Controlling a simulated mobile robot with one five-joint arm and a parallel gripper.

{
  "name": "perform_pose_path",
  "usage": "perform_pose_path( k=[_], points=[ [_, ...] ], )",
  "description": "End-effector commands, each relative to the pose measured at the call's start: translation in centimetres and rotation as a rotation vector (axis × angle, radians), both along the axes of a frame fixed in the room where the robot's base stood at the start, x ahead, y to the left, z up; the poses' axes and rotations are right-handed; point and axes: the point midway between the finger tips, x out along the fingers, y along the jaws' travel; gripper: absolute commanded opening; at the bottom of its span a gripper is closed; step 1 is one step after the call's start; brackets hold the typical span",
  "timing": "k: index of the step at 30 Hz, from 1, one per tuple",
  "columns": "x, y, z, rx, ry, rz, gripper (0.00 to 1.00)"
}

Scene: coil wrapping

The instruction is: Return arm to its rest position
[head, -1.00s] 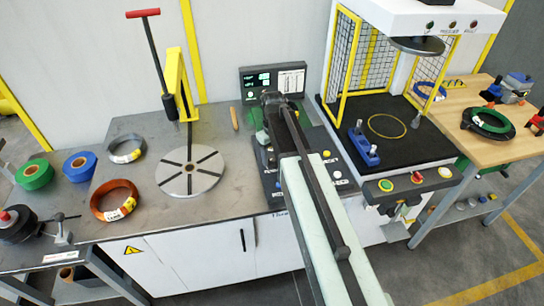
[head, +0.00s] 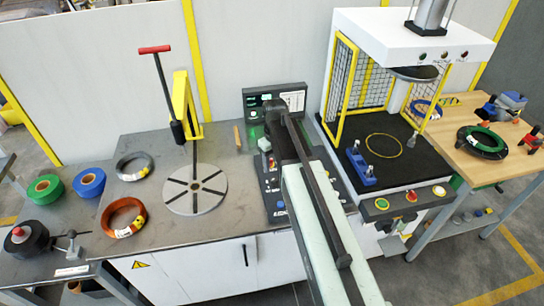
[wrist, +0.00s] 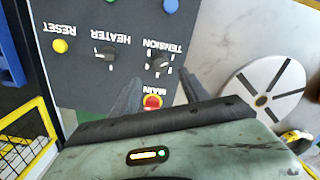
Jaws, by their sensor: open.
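My arm reaches from the bottom of the head view up over the control panel (head: 272,205). My gripper (wrist: 162,92) shows in the wrist view with its two dark fingers apart and nothing between them. Behind the fingers lies the panel face, with the red MAIN knob (wrist: 152,102) seen between them. The TENSION knob (wrist: 159,64) and HEATER knob (wrist: 106,53) are beyond the fingertips. In the head view my arm hides much of the panel, and the fingertips are hard to make out. I cannot tell whether the fingers touch the panel.
The slotted turntable (head: 196,190) lies left of the panel, with an orange coil (head: 123,217) and a grey coil (head: 133,166) beside it. A caged press (head: 412,45) stands at the right, close to my arm. A display (head: 274,103) stands behind the panel.

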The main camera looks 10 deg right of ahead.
Motion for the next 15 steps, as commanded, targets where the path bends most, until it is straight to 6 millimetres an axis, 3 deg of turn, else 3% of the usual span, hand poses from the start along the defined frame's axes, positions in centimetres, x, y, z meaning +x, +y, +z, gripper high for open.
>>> perform_pose_path(
  k=[5,7,11,15],
  points=[
    [0.0,0.0,-0.1,0.000,0.000,0.000,0.53],
    [-0.2,0.1,-1.1,0.000,0.000,0.002,0.53],
    [-5.1,0.4,-2.3,0.000,0.000,-0.018,0.53],
    [-11.0,0.6,-3.2,0.000,0.000,-0.147,0.53]
  ],
)
